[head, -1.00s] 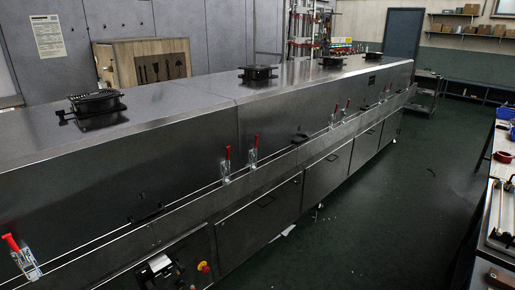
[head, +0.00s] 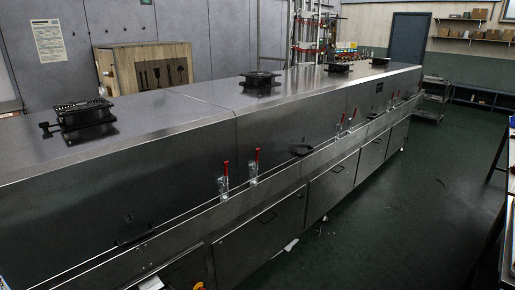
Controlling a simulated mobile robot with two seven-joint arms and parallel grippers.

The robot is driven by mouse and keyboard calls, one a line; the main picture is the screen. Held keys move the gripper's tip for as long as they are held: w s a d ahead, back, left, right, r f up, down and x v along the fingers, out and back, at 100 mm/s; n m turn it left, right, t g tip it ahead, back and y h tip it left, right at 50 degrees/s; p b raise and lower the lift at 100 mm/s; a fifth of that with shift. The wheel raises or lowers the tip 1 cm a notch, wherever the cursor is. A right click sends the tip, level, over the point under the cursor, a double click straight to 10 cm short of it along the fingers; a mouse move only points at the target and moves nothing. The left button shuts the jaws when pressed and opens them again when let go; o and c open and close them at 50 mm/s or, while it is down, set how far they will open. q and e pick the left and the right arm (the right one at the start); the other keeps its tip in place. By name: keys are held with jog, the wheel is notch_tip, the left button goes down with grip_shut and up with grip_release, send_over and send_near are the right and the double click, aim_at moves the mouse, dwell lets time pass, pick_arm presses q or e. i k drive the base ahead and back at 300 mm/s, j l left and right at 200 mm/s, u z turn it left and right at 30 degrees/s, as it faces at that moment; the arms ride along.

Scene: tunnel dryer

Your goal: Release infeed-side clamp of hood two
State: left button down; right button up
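The long steel tunnel dryer (head: 330,120) runs from the near left to the far right, with its hoods split by seams. Toggle clamps with red handles sit in pairs along the hoods' lower front edge. One clamp (head: 224,181) and another clamp (head: 254,166) stand either side of a seam near the middle, handles upright. A farther pair, a clamp (head: 339,125) and a clamp (head: 351,118), also have upright handles. More clamps (head: 393,99) stand beyond and are small. I cannot tell which hood is hood two. Neither of my grippers shows.
Black vent units (head: 84,114) sit on the hood tops. A ledge and cabinet doors (head: 262,232) with handles run below the clamps. The green floor (head: 400,220) is open along the dryer's front. A workbench (head: 492,225) edges in at the right. A cart (head: 434,98) stands at the far end.

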aim_at(255, 165)
jog(key=i+z, duration=0.2)
jog(key=i, duration=1.65)
